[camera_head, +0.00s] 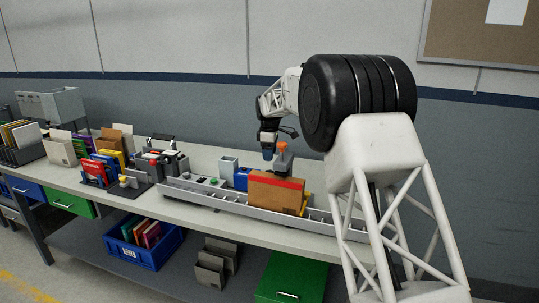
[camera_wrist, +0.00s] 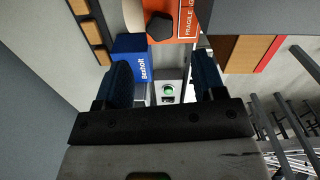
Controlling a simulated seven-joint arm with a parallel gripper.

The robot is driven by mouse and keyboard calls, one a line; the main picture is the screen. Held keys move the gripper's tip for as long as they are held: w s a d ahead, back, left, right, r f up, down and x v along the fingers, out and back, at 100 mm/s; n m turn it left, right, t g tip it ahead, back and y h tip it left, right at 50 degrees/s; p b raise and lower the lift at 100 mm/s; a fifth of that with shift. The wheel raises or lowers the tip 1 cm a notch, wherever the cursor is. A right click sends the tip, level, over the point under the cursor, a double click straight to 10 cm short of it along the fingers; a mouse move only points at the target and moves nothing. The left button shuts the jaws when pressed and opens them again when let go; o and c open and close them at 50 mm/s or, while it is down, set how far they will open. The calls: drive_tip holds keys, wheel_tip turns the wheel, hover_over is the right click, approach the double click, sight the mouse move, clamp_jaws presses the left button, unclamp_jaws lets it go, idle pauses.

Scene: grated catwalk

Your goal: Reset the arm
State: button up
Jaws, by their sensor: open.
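My gripper (camera_head: 269,151) hangs pointing down over the workbench, at the end of my bent arm. In the wrist view, my gripper (camera_wrist: 163,78) has its two dark fingers apart with nothing held between them. Beyond the gap lies a grey surface with a round green button (camera_wrist: 168,90). A blue box (camera_wrist: 130,58) with white lettering lies just past the left finger. An orange package (camera_wrist: 176,20) with a FRAGILE label is at the top.
A long grey compartmented tray (camera_head: 190,187) runs along the bench front. It bears a brown box with a red stripe (camera_head: 275,193) and a blue box (camera_head: 241,179). Books and boxes crowd the bench's left. A blue crate (camera_head: 150,262) and a green box (camera_head: 292,278) stand below.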

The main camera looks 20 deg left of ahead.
drive_tip(key=s+d+r+y, duration=0.1)
drive_tip(key=s+d+r, duration=0.2)
drive_tip(key=s+r, duration=0.45)
drive_tip(key=s+d+r+y, duration=0.25)
drive_tip(key=s+r, duration=0.35)
drive_tip(key=s, duration=0.3)
drive_tip(key=s+d+r+m, duration=0.25)
drive_tip(key=s+d, duration=0.25)
drive_tip(key=d, duration=0.4)
drive_tip(key=s+d+r+m, duration=0.1)
drive_tip(key=s+d+m, duration=0.35)
drive_tip(key=d, duration=0.45)
drive_tip(key=s+d+f+m+t+h, duration=0.25)
drive_tip(key=s+d+m, duration=0.35)
drive_tip(key=s+d, duration=1.2)
drive_tip(key=s+d+f+m, duration=0.3)
drive_tip(key=s+d+f, duration=0.2)
drive_tip(key=s, duration=0.4)
drive_tip(key=s+d+f+m+h, duration=0.1)
drive_tip(key=s+d+f+m, duration=0.2)
drive_tip(key=s+d+f, duration=0.2)
drive_tip(key=s, duration=0.3)
drive_tip(key=shift+s+m, duration=0.35)
drive_tip(key=shift+m, duration=0.05)
